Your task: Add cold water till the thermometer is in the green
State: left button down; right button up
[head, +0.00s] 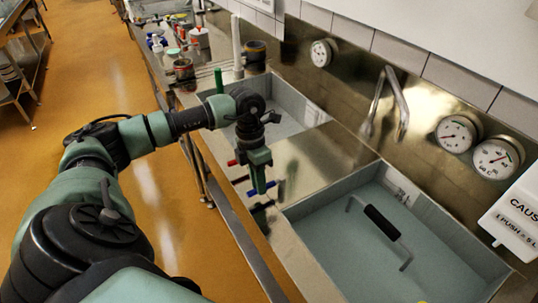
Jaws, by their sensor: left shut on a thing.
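My left gripper (259,180) points down at the counter's front edge. It is shut on the blue tap handle (251,193), whose ends show on both sides of the fingers. A red tap handle (232,163) sits just behind it. A bent metal spout (391,100) stands at the back. The near sink basin (352,222) appears to hold grey-blue liquid. My right gripper is not in view.
A black-handled metal tool (381,222) is in the near basin. A second basin (297,100) lies farther back. A third dial (321,53) is on the panel. Jars and bottles crowd the far counter.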

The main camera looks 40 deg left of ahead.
pick_arm(q)
jog(key=shift+w+a+r, duration=0.1)
jog(key=shift+r, duration=0.05)
jog(key=c, duration=1.4)
grip_release()
jog(key=shift+o, duration=0.2)
notch_tip(320, 180, up, 8)
jog(key=a+b, duration=0.1)
jog(key=b, duration=0.1)
jog(key=shift+w+a+f, duration=0.2)
jog(key=shift+w+a, duration=0.05)
